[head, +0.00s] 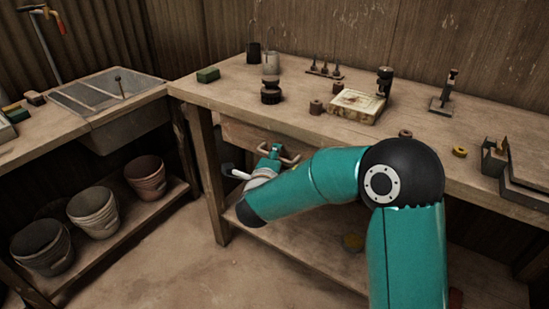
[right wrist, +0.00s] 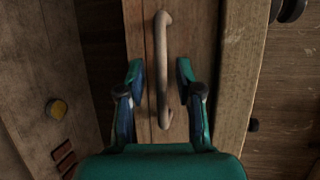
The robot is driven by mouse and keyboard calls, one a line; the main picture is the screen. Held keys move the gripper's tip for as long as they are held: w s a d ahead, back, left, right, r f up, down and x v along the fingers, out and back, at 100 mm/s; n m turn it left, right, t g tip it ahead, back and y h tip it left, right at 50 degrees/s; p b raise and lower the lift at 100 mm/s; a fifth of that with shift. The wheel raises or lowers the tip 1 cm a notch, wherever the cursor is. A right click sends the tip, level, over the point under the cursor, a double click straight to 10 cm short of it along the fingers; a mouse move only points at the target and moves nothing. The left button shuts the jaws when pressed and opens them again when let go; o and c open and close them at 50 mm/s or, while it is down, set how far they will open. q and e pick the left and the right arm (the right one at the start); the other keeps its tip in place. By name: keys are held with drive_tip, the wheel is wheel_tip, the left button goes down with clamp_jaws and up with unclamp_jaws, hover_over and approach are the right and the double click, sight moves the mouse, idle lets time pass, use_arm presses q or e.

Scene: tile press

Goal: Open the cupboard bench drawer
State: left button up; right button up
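The drawer (head: 243,131) is a wooden front under the bench top, and it looks closed. Its bar handle (head: 291,158) is partly hidden by my right gripper (head: 276,153). In the right wrist view the handle (right wrist: 163,65) runs up the picture along the drawer front (right wrist: 193,45). There my right gripper (right wrist: 160,75) is open, with one finger on each side of the handle's line. Gaps show between the fingers and the handle. My left gripper is not in either view.
The bench top (head: 230,95) holds a green block (head: 208,75), a dark jar (head: 271,96), a tile press (head: 384,82) and a pale tile box (head: 355,106). Buckets (head: 146,178) stand on a low shelf at left. The floor (head: 190,255) before the bench is clear.

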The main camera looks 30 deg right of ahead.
clamp_jaws()
drive_tip(key=shift+f, duration=0.1)
drive_tip(key=s+a+p, duration=0.3)
drive_tip(key=s+a, duration=0.1)
drive_tip(key=a, duration=0.5)
drive_tip(key=s+a+p, duration=0.3)
drive_tip(key=s+a, duration=0.1)
drive_tip(key=a, duration=0.6)
drive_tip(key=shift+s, duration=0.15)
drive_tip(key=shift+a+f, duration=0.1)
drive_tip(key=shift+o, duration=0.5)
unclamp_jaws()
